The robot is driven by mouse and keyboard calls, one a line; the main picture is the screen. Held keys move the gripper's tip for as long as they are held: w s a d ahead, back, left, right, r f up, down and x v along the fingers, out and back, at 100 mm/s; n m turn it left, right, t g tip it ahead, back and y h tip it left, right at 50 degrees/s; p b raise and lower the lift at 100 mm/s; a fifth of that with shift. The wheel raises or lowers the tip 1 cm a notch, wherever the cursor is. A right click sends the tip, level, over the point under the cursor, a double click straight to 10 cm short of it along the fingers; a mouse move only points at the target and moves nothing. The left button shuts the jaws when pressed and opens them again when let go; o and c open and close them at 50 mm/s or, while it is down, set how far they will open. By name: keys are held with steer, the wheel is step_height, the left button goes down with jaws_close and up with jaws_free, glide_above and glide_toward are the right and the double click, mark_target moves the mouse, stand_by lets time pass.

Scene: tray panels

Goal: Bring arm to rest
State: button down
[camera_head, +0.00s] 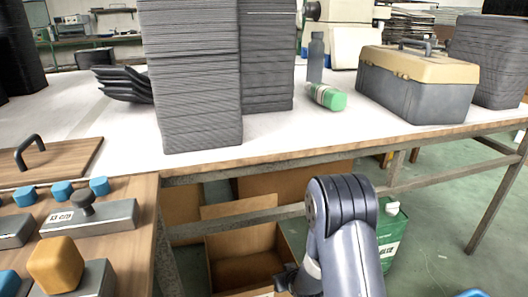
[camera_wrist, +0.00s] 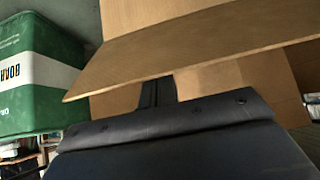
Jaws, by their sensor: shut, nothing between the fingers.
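My arm (camera_head: 345,235) rises from the bottom edge of the head view, in front of the table and bent at a dark rounded joint. My gripper (camera_wrist: 157,92) shows in the wrist view as narrow dark fingers beyond its broad dark body. The fingers are shut with nothing between them. They point toward an open cardboard box (camera_wrist: 200,50), whose flap crosses close in front of them; I cannot tell whether they touch it. In the head view the gripper is hardly visible, low beside the arm.
The cardboard box (camera_head: 242,240) stands under the white table (camera_head: 300,135). A green canister (camera_head: 392,235) is right of my arm and fills the left of the wrist view (camera_wrist: 40,75). A wooden bench (camera_head: 145,210) with blocks is at left. Open floor lies at right.

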step_height(320, 180, up, 7)
steer(key=s+p, duration=0.3)
steer(key=p, duration=0.2)
steer(key=f+b, duration=0.1)
steer(key=f, duration=0.1)
steer(key=w+f+b, duration=0.1)
steer(key=f+b, duration=0.1)
steer(key=w+f+b, duration=0.1)
steer(key=f+b, duration=0.1)
steer(key=f, duration=0.1)
steer(key=shift+w+d, duration=0.1)
steer(key=shift+w, duration=0.1)
steer(key=w+a+r+p, duration=0.2)
steer(key=w+r+p, duration=0.4)
steer(key=w+r, duration=0.1)
steer(key=shift+w+a+r, duration=0.25)
steer(key=shift+w+r, duration=0.1)
steer(key=shift+w, duration=0.5)
steer(key=shift+d+p, duration=0.1)
steer(key=shift+p, duration=0.2)
